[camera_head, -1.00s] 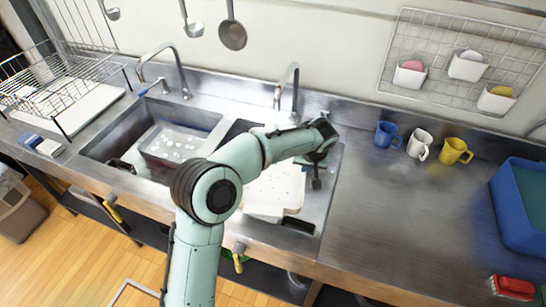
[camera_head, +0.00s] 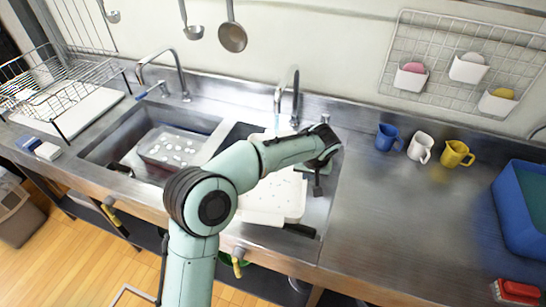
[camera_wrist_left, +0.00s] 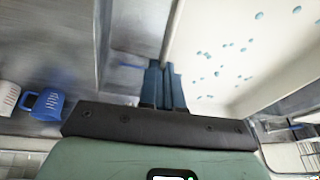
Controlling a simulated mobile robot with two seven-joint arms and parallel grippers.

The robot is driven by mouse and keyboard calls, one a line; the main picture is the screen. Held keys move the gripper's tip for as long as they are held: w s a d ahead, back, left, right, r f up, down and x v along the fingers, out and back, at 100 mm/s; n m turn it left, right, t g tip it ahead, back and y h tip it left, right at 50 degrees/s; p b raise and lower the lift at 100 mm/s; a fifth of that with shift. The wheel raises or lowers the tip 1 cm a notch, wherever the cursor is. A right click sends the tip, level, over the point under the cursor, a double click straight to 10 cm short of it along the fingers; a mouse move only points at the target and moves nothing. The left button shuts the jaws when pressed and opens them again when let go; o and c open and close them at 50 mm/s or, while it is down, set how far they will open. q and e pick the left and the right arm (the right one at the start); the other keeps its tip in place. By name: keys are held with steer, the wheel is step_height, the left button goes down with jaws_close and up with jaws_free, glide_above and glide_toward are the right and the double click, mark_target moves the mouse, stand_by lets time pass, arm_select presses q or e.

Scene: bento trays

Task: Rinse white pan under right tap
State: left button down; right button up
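The white pan (camera_head: 285,200) lies in the right sink, with small spots on its pale surface. It also fills the upper right of the left wrist view (camera_wrist_left: 230,50), where the spots look blue. The right tap (camera_head: 293,90) stands behind it, with a pale blue streak below its spout. My left gripper (camera_head: 318,190) reaches down over the sink's right side, beside the pan's right edge. In the left wrist view its fingers (camera_wrist_left: 163,85) are close together, next to the pan's edge, with nothing visible between them. My right gripper is out of view. My left arm hides part of the pan.
The left sink holds a clear tub (camera_head: 168,147) under the left tap (camera_head: 170,65). Blue (camera_head: 388,137), white (camera_head: 420,146) and yellow (camera_head: 457,153) mugs stand right of the sink. A blue bin (camera_head: 520,200) is at the far right. The counter between is clear.

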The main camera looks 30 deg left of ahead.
arm_select(q)
steer(key=shift+r, duration=0.1)
stand_by(0.5)
steer(key=s+d+r+b, duration=0.1)
steer(key=s+d+r, duration=0.1)
steer(key=s+r, duration=0.2)
steer(key=shift+d, duration=0.4)
steer(key=shift+s+f, duration=0.1)
steer(key=shift+s, duration=0.05)
stand_by(0.6)
